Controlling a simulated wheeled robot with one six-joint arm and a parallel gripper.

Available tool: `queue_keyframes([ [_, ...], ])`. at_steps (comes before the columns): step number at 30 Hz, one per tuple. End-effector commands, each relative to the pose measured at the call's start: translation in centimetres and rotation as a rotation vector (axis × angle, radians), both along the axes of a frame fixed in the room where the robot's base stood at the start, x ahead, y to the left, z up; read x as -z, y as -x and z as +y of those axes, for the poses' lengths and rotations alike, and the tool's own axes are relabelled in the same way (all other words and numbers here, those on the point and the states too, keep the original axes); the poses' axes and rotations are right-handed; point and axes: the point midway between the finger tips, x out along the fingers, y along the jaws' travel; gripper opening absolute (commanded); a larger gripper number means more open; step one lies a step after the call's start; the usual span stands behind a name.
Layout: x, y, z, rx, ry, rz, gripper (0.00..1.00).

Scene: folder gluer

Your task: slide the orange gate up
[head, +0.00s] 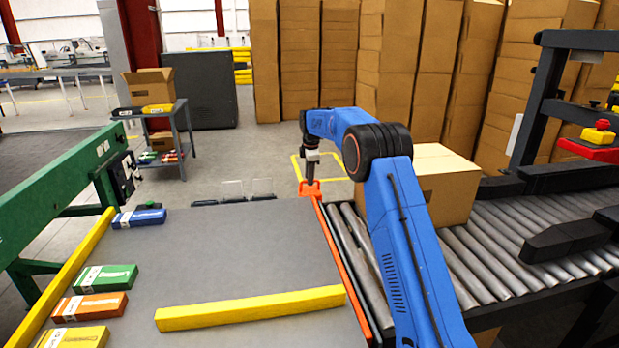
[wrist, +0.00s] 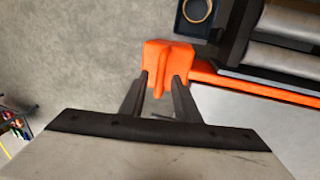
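The orange gate (head: 345,270) is a long thin bar along the right edge of the grey table, beside the rollers. An orange block with a raised grip (head: 309,188) is at its far end. My gripper (head: 311,182) points down at this block. In the wrist view the gate's bar (wrist: 255,88) runs to the right from the block (wrist: 165,53). The two dark fingers of my gripper (wrist: 160,80) stand on either side of the narrow orange grip, with small gaps seeming to show. Contact is not clear. The head view hides the fingertips.
A roller conveyor (head: 500,240) with a cardboard box (head: 445,185) lies right of the gate. A yellow bar (head: 250,308) lies across the grey table (head: 225,245). Several small coloured cartons (head: 105,278) lie at its left. A green machine frame (head: 55,190) stands further left.

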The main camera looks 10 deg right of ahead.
Motion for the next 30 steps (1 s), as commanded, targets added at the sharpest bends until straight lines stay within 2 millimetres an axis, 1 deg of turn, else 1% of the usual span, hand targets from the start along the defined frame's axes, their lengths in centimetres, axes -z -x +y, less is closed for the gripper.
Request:
queue_keyframes([
  [8, 0.2, 0.0, 0.0, 0.000, 0.000, 0.000, 0.29],
  [9, 0.2, 0.0, 0.0, 0.000, 0.000, 0.000, 0.27],
  [11, 0.2, 0.0, 0.0, 0.000, 0.000, 0.000, 0.13],
  [12, 0.2, 0.0, 0.0, 0.000, 0.000, 0.000, 0.03],
  [13, 0.2, 0.0, 0.0, 0.000, 0.000, 0.000, 0.00],
  [18, 0.0, 0.0, 0.0, 0.000, 0.000, 0.000, 0.00],
  [20, -0.5, -0.1, 0.0, 0.000, 0.000, -0.002, 0.00],
  [24, -3.3, -0.1, 0.0, 0.000, 0.000, -0.005, 0.00],
  [27, -4.8, -0.1, 0.0, 0.000, 0.000, -0.005, 0.00],
  [30, -5.5, -0.1, 0.0, 0.000, 0.000, -0.004, 0.00],
])
